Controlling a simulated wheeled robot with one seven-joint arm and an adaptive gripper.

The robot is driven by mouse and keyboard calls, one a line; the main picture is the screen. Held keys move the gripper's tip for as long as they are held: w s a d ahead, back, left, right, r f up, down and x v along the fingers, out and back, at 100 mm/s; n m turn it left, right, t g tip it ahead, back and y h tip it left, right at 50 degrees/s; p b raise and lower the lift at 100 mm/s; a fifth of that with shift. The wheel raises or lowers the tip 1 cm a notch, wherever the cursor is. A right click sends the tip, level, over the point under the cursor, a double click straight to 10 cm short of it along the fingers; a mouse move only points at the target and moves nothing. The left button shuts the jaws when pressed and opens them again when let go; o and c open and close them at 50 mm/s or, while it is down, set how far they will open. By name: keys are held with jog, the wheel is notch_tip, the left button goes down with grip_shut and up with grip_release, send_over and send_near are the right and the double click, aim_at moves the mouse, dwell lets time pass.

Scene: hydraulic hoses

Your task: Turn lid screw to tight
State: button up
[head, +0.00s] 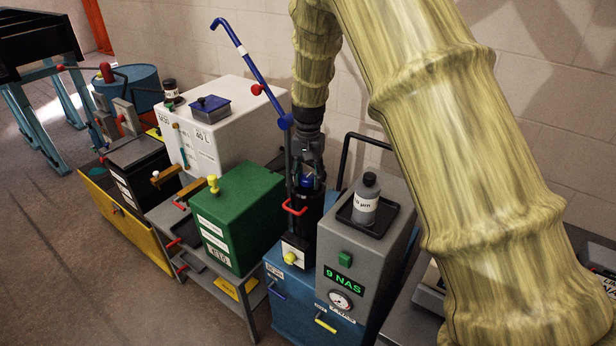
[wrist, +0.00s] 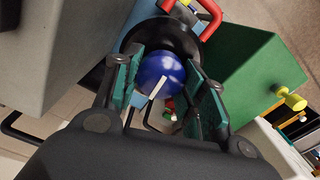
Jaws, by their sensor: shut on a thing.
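The lid screw is a round blue knob with a white line, seen between my gripper's fingers in the wrist view (wrist: 160,73) and as a small blue patch in the head view (head: 307,182). It sits on top of a black cylindrical housing (head: 304,222), whose dark round top shows in the wrist view (wrist: 150,33). My gripper (head: 308,172) points down over the housing, its two teal-padded fingers (wrist: 163,80) shut on the knob from both sides. The white line runs slanted across the knob. Any tight mark is not visible.
A red handle (head: 295,207) sticks out from the housing. A blue lever (head: 250,65) rises close to my wrist. A green box (head: 235,220) stands left, and a grey unit (head: 362,250) bearing a bottle (head: 367,200) stands right. My arm covers much of the right side.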

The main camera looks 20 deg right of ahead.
aim_at(308, 176)
jog(key=shift+m, duration=0.6)
jog(key=o, duration=1)
jog(key=shift+r, duration=0.1)
notch_tip(308, 176, up, 12)
jog(key=shift+f, duration=0.1)
